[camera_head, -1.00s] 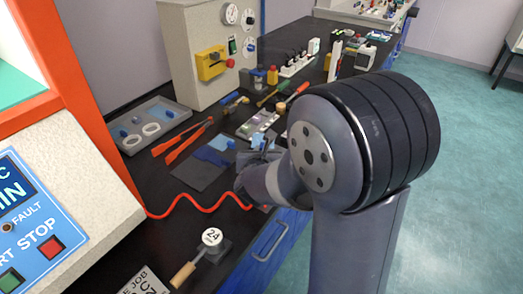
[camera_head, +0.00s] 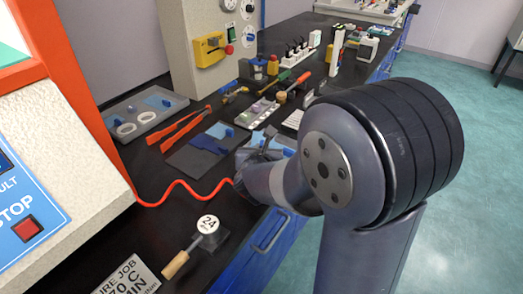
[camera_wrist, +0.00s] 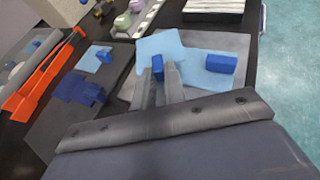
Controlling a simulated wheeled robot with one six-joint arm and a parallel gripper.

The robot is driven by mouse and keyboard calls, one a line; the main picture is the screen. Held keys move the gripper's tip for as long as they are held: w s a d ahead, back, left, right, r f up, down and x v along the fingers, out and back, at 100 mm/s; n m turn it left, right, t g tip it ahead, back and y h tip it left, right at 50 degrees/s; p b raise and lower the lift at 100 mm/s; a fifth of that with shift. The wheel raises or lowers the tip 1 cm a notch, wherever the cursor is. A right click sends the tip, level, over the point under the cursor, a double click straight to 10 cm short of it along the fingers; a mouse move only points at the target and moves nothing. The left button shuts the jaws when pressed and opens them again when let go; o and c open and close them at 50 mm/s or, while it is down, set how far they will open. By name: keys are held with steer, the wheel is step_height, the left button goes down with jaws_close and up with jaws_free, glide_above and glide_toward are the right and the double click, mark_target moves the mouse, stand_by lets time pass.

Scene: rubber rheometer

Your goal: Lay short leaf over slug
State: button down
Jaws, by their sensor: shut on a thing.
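My gripper (camera_wrist: 159,76) is shut on the small blue tab (camera_wrist: 157,66) of a light blue leaf (camera_wrist: 160,44) in the wrist view. The leaf lies partly over a grey mat; I cannot tell whether it touches it. To its right a second light blue sheet (camera_wrist: 204,76) with a larger blue block (camera_wrist: 221,64) rests on the grey mat (camera_wrist: 237,42). To the left, a dark blue sheet (camera_wrist: 72,90) with a tab and a small light blue piece (camera_wrist: 92,60) lie on a darker mat (camera_wrist: 50,127). I cannot tell which piece is the slug. In the head view my gripper (camera_head: 262,148) is partly hidden by my wrist.
Red-handled tongs (camera_head: 184,128) lie left of the mats, beside a grey tray (camera_head: 170,116) with two white rings. Racks and bottles stand behind.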

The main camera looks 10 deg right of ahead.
stand_by(0.3)
steer(key=c, duration=1.4)
jaws_free()
steer(key=shift+f, duration=0.1)
steer(key=shift+s, duration=0.1)
steer(key=p+v, duration=0.1)
steer(key=v, duration=0.9)
steer(key=shift+p, duration=0.35)
steer(key=shift+s+a+r, duration=0.15)
steer(key=shift+s+r, duration=0.1)
